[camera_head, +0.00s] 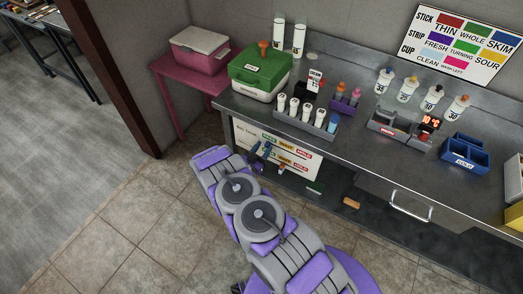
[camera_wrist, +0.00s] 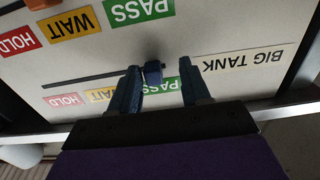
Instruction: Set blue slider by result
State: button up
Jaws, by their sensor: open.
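A white board (camera_head: 299,163) with coloured PASS, WAIT and HOLD labels hangs on the counter's front; it shows upside down in the wrist view (camera_wrist: 225,35). The blue slider (camera_wrist: 153,72) sits on a dark slot in the BIG TANK row, near the PASS label and left of BIG TANK. My gripper (camera_wrist: 160,67) is open, its fingers on either side of the slider, the left finger closer. It does not grip the slider. In the head view my gripper (camera_head: 262,150) is at the board's left part. An orange piece (camera_wrist: 32,34) lies near the other row's HOLD and WAIT labels.
The steel counter (camera_head: 360,150) holds a green-lidded box (camera_head: 260,72), a rack of white-capped vials (camera_head: 305,115), a red digital display (camera_head: 430,122) and blue bins (camera_head: 465,152). A colour chart (camera_head: 463,45) is on the wall. The tiled floor at left is clear.

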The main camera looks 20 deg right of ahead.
jog(key=p+v, duration=0.3)
jog(key=v, duration=1.4)
jog(key=shift+a, duration=0.2)
jog(key=shift+s+f, duration=0.1)
jog(key=shift+f, duration=0.05)
